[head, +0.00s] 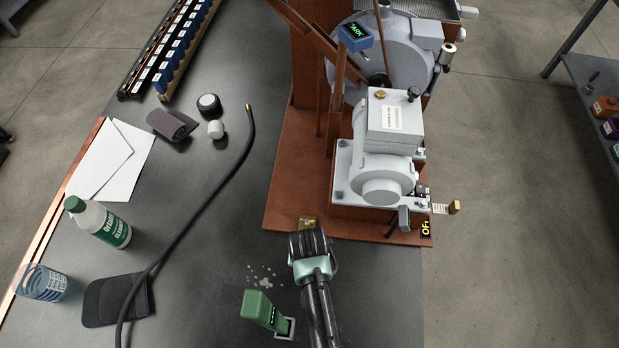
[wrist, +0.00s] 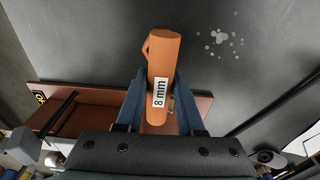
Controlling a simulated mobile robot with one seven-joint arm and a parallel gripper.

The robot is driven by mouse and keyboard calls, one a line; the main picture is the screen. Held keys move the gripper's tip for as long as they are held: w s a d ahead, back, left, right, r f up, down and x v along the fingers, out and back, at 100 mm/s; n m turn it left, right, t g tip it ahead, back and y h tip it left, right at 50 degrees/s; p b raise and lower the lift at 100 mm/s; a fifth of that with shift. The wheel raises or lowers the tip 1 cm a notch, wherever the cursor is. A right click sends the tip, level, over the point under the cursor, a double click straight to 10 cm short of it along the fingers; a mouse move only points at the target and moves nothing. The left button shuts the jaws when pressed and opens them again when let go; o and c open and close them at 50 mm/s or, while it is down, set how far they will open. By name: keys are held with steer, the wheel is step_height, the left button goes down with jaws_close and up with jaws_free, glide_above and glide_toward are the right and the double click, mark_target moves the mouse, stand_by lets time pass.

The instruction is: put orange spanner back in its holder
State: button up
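The orange spanner (wrist: 162,58) shows in the wrist view as an orange bar with an "8 mm" label, lying between my gripper's two blue-grey fingers (wrist: 160,100). Both fingers press close along its sides, and its far end sticks out beyond them. In the head view my gripper (head: 309,243) is over the front edge of the rust-brown base plate, and it hides the spanner there. A small brass-coloured piece (head: 307,222) shows just beyond the gripper, at the plate edge. I cannot tell whether it belongs to a holder; no holder is clearly recognisable.
A grey-white machine (head: 385,150) stands on the base plate (head: 290,190). A green device (head: 262,308) stands close to the left of my arm. Dark bench surface is free between hose and plate.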

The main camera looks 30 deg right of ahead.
steer(key=o, duration=0.4)
steer(key=shift+o, duration=0.2)
steer(key=shift+r, duration=0.1)
step_height(320, 180, up, 13)
steer(key=shift+s+a, duration=0.35)
steer(key=shift+s, duration=0.1)
